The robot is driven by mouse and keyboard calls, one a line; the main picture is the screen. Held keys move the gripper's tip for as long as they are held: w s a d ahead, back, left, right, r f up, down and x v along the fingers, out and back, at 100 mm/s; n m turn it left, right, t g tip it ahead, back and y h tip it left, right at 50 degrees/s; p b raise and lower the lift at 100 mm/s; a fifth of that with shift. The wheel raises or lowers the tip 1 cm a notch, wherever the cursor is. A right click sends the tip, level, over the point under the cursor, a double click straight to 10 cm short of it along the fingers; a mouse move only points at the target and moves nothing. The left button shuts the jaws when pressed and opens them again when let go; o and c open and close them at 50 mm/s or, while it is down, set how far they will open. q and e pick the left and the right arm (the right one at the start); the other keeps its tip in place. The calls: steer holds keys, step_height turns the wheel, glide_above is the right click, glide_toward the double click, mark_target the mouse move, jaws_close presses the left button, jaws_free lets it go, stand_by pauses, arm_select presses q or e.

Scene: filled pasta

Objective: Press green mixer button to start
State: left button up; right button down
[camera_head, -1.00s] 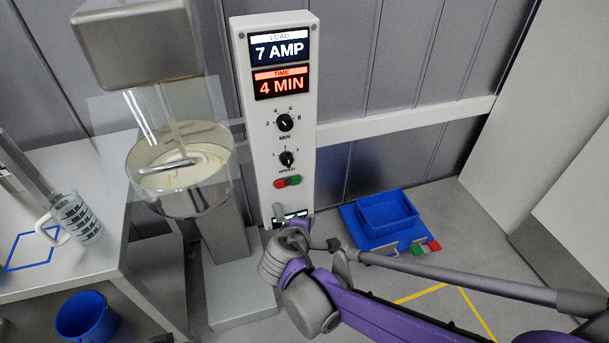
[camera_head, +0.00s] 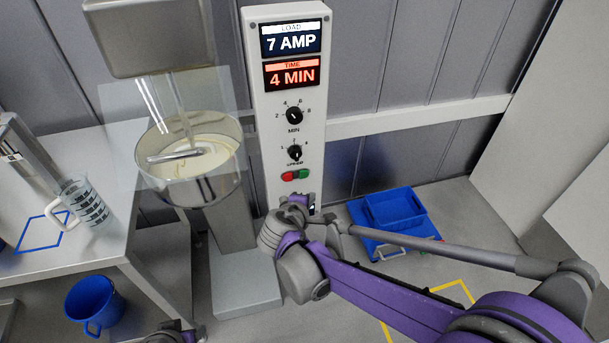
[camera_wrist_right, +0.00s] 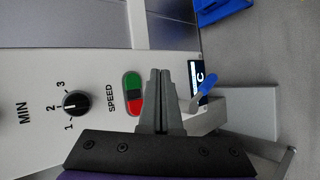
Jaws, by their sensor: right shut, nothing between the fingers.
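The green button (camera_head: 303,173) sits right of the red button (camera_head: 288,176), below the speed dial on the white mixer control panel (camera_head: 257,140). The right wrist view shows the green button (camera_wrist_right: 132,80) above the red button (camera_wrist_right: 135,105). My right gripper (camera_wrist_right: 159,73) is shut and empty, its fingertips just right of the buttons in that view; contact cannot be told. In the head view my right gripper (camera_head: 300,201) is just below the buttons, its fingertips hard to make out. A grey and purple part, probably my left gripper (camera_head: 175,333), shows at the bottom edge.
The mixer bowl (camera_head: 208,188) with pale cream stands left of the panel. A lever with a blue tip (camera_wrist_right: 207,86) is right of my fingers in the wrist view. A blue tray (camera_head: 395,207) lies on the floor right of the panel. A blue bucket (camera_head: 92,301) stands lower left.

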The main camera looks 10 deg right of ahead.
mark_target(304, 174)
steer(key=shift+w, duration=2.55)
steer(key=shift+w, duration=0.1)
steer(key=shift+w, duration=0.3)
